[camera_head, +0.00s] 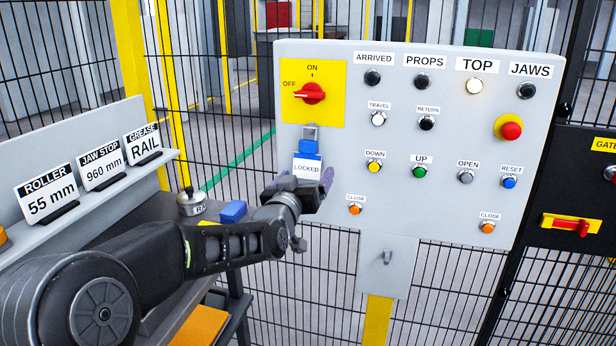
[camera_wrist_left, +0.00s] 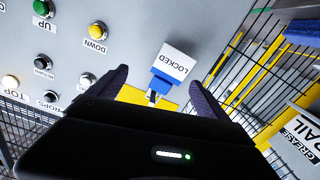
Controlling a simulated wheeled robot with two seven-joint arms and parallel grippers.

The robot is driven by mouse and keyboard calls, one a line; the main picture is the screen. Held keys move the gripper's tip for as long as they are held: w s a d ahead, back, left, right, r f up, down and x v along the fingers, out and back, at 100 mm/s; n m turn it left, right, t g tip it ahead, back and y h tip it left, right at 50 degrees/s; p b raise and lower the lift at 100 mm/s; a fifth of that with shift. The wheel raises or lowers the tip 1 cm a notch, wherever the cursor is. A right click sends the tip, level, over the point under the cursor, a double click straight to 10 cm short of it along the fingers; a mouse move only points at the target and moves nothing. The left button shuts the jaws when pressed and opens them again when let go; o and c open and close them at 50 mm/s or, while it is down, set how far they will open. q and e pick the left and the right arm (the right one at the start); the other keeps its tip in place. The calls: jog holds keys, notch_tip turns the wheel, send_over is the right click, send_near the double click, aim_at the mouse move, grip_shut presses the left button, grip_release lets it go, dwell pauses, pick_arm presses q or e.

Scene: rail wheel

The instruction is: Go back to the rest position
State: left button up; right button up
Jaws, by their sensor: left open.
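My left gripper (camera_head: 306,186) reaches up to the lower left of the grey control panel (camera_head: 440,140). Its jaws are open. A white LOCKED tag (camera_head: 307,168) with a blue padlock (camera_head: 308,147) hangs under the red rotary switch (camera_head: 310,93), whose handle points toward OFF. In the left wrist view the tag (camera_wrist_left: 176,62) and the blue padlock (camera_wrist_left: 163,85) show between the two spread fingers (camera_wrist_left: 158,78). Nothing appears clamped; I cannot tell whether a finger touches the tag. My right gripper is not in view.
A shelf (camera_head: 95,195) with ROLLER, JAW STOP and GREASE cards stands at left. A bench below it holds a metal can (camera_head: 191,204) and a blue block (camera_head: 233,211). A black gate box (camera_head: 575,200) stands at right. Mesh fencing runs behind the panel.

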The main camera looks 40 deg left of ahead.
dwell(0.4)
pick_arm(q)
jog(key=s+d+f+g+h, duration=0.2)
jog(key=d+f, duration=0.4)
jog(key=f, duration=0.6)
jog(key=s+d+f+m+g+h, duration=0.1)
jog(key=d+f+g+h, duration=0.15)
jog(key=d+f, duration=0.6)
jog(key=s+d+f+g+h, duration=0.2)
jog(key=d+f+g, duration=0.1)
jog(key=f, duration=1.1)
jog(key=s+d+f+m+g+h, duration=0.1)
jog(key=s+d+f+g, duration=0.3)
jog(key=s+d+f, duration=0.6)
jog(key=s+d+f+m+g+h, duration=0.2)
jog(key=s+d+f+g, duration=0.3)
jog(key=s+d+f, duration=0.6)
jog(key=s, duration=0.6)
jog(key=shift+s+f, duration=0.15)
jog(key=shift+s, duration=0.05)
jog(key=shift+h, duration=0.25)
dwell(1.0)
